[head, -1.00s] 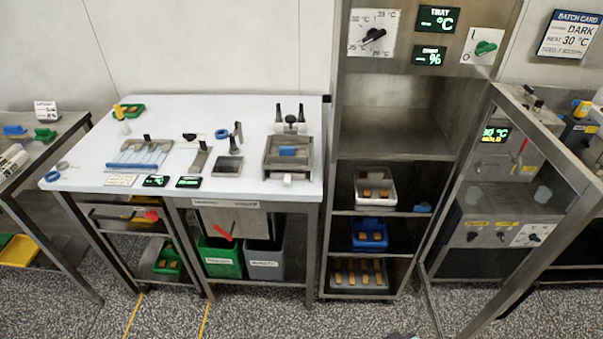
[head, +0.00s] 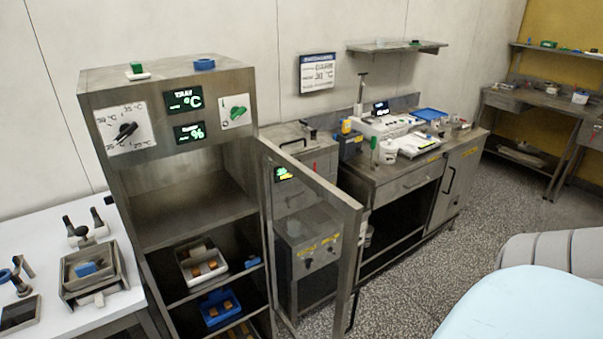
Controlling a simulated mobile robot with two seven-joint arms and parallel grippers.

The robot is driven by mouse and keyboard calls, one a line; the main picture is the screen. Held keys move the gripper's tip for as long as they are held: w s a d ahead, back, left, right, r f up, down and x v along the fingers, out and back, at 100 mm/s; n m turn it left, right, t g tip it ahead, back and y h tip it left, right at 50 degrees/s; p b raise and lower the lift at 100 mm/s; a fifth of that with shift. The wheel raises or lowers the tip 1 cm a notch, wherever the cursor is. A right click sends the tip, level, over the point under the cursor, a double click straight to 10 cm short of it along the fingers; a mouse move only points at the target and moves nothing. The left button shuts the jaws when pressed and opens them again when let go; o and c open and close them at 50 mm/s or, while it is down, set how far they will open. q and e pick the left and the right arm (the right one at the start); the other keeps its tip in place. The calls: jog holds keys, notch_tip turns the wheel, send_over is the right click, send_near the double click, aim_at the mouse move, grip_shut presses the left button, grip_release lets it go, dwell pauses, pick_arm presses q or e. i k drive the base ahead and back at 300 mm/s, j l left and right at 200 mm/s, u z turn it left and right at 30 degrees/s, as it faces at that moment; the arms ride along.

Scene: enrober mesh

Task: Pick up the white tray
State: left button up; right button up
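A white tray (head: 210,281) stands on a shelf inside the open metal cabinet (head: 175,140), with brown pieces in it. A blue tray (head: 221,313), also with brown pieces, is on the shelf below it. Neither of my grippers is in view, so I see nothing of their fingers or what they hold.
The cabinet's framed door (head: 350,245) stands open to the right. A white table (head: 35,235) with tools is at the left. A metal bench (head: 400,175) with equipment is on the right. Speckled floor (head: 405,275) is clear in front of the bench.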

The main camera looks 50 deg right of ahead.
aim_at(201, 261)
jog(key=l, duration=0.65)
jog(key=k+l, duration=0.15)
jog(key=l, duration=1.2)
jog(key=k+l, duration=0.1)
jog(key=l, duration=0.6)
jog(key=u, duration=0.05)
